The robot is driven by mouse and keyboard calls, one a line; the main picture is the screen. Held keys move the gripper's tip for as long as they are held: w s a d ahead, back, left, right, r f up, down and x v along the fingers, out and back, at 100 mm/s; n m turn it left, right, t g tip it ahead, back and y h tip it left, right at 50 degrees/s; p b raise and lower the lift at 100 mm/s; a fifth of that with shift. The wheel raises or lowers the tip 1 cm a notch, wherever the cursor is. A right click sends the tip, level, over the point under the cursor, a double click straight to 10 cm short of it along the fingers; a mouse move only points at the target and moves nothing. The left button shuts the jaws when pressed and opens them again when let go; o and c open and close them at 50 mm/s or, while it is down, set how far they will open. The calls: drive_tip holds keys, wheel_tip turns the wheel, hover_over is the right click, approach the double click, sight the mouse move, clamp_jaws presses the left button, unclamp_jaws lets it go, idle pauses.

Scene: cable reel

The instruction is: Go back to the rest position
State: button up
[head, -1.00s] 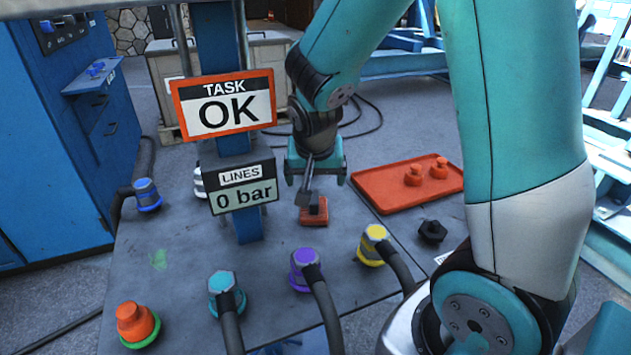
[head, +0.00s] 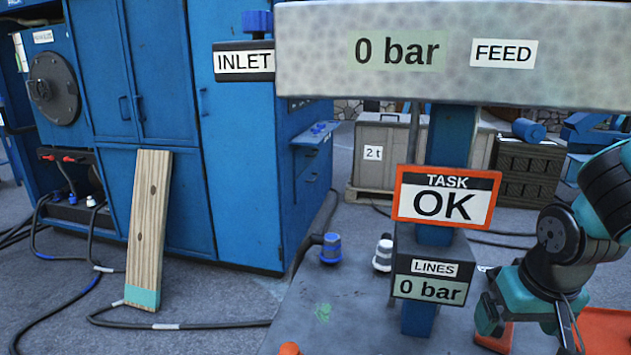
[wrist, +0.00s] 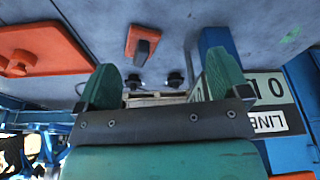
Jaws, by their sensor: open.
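My gripper (head: 527,318) is at the right edge of the head view, its jaws pointing down over the grey table (head: 335,285). In the wrist view my gripper (wrist: 165,90) shows two green fingers spread wide with nothing between them. An orange block with a dark handle (wrist: 143,45) lies on the table beyond the fingers, apart from them. In the head view part of this orange block (head: 494,340) shows behind the jaws.
The post with the TASK OK sign (head: 446,197) and the LINES 0 bar sign (head: 430,280) stands just left of my gripper. An orange tray (head: 606,330) lies at the right. A blue cabinet (head: 240,160) and a leaning plank (head: 149,225) stand at the left.

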drive_tip(key=s+a+r+n+g+y, duration=0.1)
drive_tip(key=s+a+r+n+y, duration=0.1)
drive_tip(key=s+a+r+n, duration=0.35)
drive_tip(key=s+a+r+n+g+y, duration=0.1)
drive_tip(key=s+a+r+n+y, duration=0.1)
drive_tip(key=s+a, duration=0.55)
wheel_tip(320, 180, up, 24)
drive_tip(key=a+p, duration=0.2)
drive_tip(key=p, duration=2.1)
drive_tip(key=shift+w+a+r+n+g+y+p, duration=0.15)
drive_tip(key=shift+w+a+n+g+y+p, duration=0.1)
drive_tip(key=shift+w+n+g+y+p, duration=0.15)
